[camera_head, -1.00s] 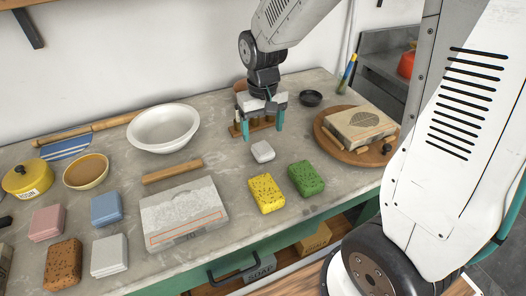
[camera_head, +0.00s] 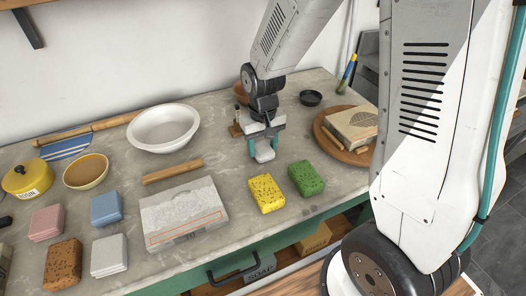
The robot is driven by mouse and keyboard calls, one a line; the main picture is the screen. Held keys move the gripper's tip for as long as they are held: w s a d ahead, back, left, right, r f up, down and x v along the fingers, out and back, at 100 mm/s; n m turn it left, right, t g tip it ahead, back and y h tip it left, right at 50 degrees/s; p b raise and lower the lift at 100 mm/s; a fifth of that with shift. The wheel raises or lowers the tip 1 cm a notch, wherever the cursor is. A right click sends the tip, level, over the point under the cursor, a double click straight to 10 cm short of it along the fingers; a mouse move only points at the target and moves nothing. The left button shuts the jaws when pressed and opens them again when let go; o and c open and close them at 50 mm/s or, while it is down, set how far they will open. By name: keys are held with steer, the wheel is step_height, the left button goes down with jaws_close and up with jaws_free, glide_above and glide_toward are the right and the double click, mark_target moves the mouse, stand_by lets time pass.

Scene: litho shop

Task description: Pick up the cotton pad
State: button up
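The small white pad (camera_head: 265,153), which looks like the cotton pad, is on the grey worktop right of the wooden bar and behind the yellow sponge. My gripper (camera_head: 264,147) points down over it, one teal finger at its left side and one at its right. The fingers sit close against its sides and appear shut on it. The gripper hides the pad's back part. I cannot see any clear gap under the pad.
A yellow sponge (camera_head: 267,194) and a green sponge (camera_head: 306,178) lie in front. A wooden bar (camera_head: 172,171), a grey slab (camera_head: 184,212) and a white bowl (camera_head: 163,128) are left. A round board (camera_head: 331,144) holding a block stands right; a small black dish (camera_head: 311,98) is behind.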

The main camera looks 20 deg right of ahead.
mark_target(263, 148)
steer(key=shift+r, duration=0.15)
steer(key=shift+c, duration=0.4)
step_height(263, 148, up, 10)
steer(key=shift+o, duration=0.7)
